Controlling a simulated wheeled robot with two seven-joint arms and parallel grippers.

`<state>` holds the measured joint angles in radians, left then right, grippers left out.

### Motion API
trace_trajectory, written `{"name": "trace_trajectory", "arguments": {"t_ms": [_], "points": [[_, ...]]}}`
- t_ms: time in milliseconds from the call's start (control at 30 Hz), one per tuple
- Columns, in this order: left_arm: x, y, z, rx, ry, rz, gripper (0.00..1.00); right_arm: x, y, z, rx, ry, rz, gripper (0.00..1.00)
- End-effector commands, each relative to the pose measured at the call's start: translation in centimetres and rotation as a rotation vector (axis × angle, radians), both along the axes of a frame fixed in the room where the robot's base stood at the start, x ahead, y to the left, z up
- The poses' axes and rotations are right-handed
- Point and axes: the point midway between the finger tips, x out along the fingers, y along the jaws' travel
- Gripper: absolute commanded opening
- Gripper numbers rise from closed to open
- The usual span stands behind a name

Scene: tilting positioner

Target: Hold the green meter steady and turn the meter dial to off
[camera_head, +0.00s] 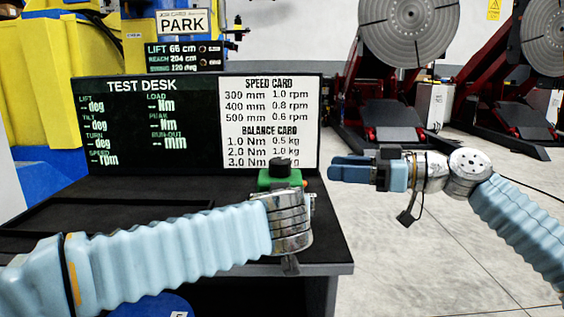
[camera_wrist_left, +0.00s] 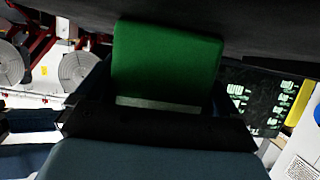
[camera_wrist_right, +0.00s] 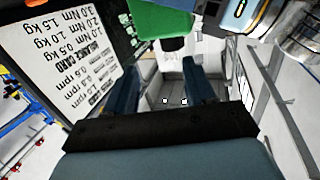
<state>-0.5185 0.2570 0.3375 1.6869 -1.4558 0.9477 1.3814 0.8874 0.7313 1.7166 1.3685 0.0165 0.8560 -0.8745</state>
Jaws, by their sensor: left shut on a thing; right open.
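The green meter (camera_head: 264,181) is at the right part of the dark desk, partly hidden behind my left wrist. My left gripper (camera_wrist_left: 165,85) is shut on it, with its green body between the fingers in the left wrist view. A black block shows at the meter's top in the head view; I cannot tell whether it is the dial or part of my gripper. My right gripper (camera_head: 333,167) is open and empty, right of the meter and apart from it, fingers pointing left. The meter's green body (camera_wrist_right: 165,20) also shows at the top of the right wrist view. No dial marking is readable.
The desk (camera_head: 130,208) has a dark top. A display board (camera_head: 150,164) headed TEST DESK, with a white card (camera_head: 268,150), stands behind the meter. Red positioners with round grey plates (camera_head: 408,30) stand farther back. The floor at the right is open.

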Motion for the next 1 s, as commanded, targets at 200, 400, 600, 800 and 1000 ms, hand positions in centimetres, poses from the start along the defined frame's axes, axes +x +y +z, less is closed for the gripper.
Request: {"name": "trace_trajectory", "arguments": {"t_ms": [200,400,600,800,1000], "points": [[0.0,0.0,0.1,0.0,-0.001,0.0,0.46,-2.2,0.7,0.7,0.024,-0.048,-0.039,0.54],[0.0,0.0,0.1,0.0,-0.002,0.0,0.46,-1.6,3.4,0.8,0.028,-0.053,-0.038,0.54],[0.0,0.0,0.1,0.0,-0.002,0.0,0.46,-0.1,7.6,0.9,0.028,-0.052,-0.037,0.54],[0.0,0.0,0.1,0.0,-0.002,0.0,0.46,1.1,10.7,0.8,0.029,-0.051,-0.039,0.54],[0.0,0.0,0.1,0.0,-0.002,0.0,0.46,1.5,11.8,0.8,0.029,-0.051,-0.042,0.54]]}}
